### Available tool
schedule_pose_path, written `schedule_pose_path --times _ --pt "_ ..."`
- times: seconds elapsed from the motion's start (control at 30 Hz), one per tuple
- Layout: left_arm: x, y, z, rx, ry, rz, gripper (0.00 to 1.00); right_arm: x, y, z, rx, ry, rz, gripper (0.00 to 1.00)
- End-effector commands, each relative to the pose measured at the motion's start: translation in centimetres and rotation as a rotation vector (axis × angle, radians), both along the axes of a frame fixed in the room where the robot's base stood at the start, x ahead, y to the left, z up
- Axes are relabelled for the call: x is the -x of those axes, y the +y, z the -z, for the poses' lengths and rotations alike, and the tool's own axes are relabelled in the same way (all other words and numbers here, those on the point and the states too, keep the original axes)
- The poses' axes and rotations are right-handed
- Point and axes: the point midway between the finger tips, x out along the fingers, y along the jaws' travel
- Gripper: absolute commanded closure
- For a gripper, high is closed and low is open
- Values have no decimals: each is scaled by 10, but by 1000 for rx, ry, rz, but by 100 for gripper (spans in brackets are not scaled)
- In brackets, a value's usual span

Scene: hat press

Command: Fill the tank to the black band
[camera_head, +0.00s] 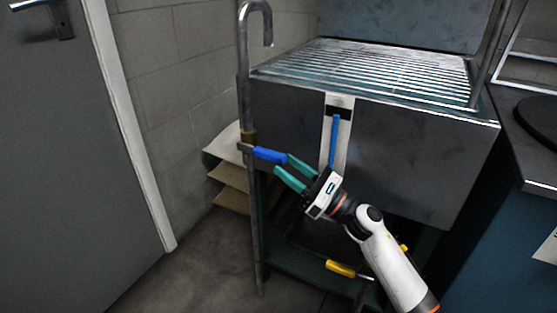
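The grey metal tank (420,160) stands in the middle with a slatted rack over its open top. On its front is a white gauge strip (343,150) with a black band (340,112) near the top. A blue column (334,140) in the gauge rises to the band, its top at the band's lower part. A blue lever handle (270,155) sticks out rightward from the valve on the left pipe. My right gripper (281,164) has its teal fingers apart at the handle's right end. I cannot tell whether the upper finger touches it. My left gripper is out of view.
The upright pipe (244,80) hooks over at its top, left of the tank. A yellow handle (340,268) sits low under the tank. A door is at left, a dark counter at right.

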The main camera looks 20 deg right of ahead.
Motion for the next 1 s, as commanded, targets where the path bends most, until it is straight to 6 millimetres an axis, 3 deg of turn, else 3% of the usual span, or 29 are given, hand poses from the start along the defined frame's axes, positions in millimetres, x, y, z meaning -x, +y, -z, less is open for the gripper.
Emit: schedule_pose_path --times 0.2,0.4,1.0 --pt "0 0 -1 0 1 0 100 34 -26 21 -1 3 2 60" --pt "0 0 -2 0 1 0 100 52 -40 31 -1 1 0 60" --pt "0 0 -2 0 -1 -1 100 56 -44 32 -1 -1 0 60"
